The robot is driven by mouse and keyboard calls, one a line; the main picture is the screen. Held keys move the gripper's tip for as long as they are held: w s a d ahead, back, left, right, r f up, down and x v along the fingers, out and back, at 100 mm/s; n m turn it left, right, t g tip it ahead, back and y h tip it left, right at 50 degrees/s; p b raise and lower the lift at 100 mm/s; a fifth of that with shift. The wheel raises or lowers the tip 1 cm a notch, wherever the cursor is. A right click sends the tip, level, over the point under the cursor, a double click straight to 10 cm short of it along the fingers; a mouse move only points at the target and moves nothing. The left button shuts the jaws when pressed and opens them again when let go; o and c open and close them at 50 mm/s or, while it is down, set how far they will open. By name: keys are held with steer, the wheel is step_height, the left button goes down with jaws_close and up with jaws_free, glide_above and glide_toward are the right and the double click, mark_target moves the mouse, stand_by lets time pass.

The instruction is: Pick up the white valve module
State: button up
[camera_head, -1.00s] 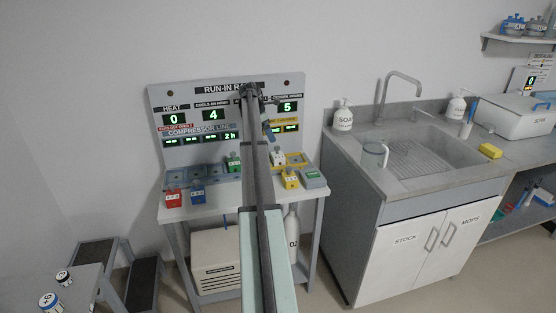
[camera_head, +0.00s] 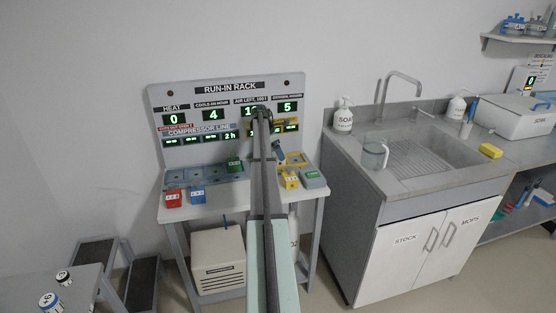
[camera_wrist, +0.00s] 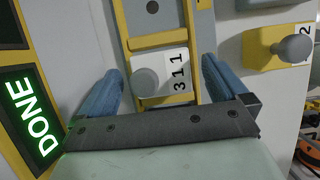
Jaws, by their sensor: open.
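The white valve module (camera_wrist: 165,78) has a grey round knob and the label "311". In the wrist view it sits in a yellow-edged bay (camera_wrist: 150,42), between my gripper's two blue fingers. My gripper (camera_wrist: 160,70) is open, with one finger to each side of the module and visible room on both sides. I cannot tell how far above it the fingertips are. In the head view my gripper (camera_head: 277,151) is over the right part of the rack bench, and my arm hides most of the module there.
A yellow module (camera_wrist: 280,48) with a grey knob stands close to the right of the bay. A lit DONE display (camera_wrist: 32,112) is at the left. In the head view, red (camera_head: 173,198) and blue (camera_head: 197,195) modules stand at the bench's front left. The run-in rack panel (camera_head: 185,100) rises behind.

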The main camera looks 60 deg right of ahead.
steer(key=shift+x, duration=1.2)
steer(key=c, duration=1.2)
steer(key=shift+c, duration=0.3)
steer(key=shift+r, duration=0.1)
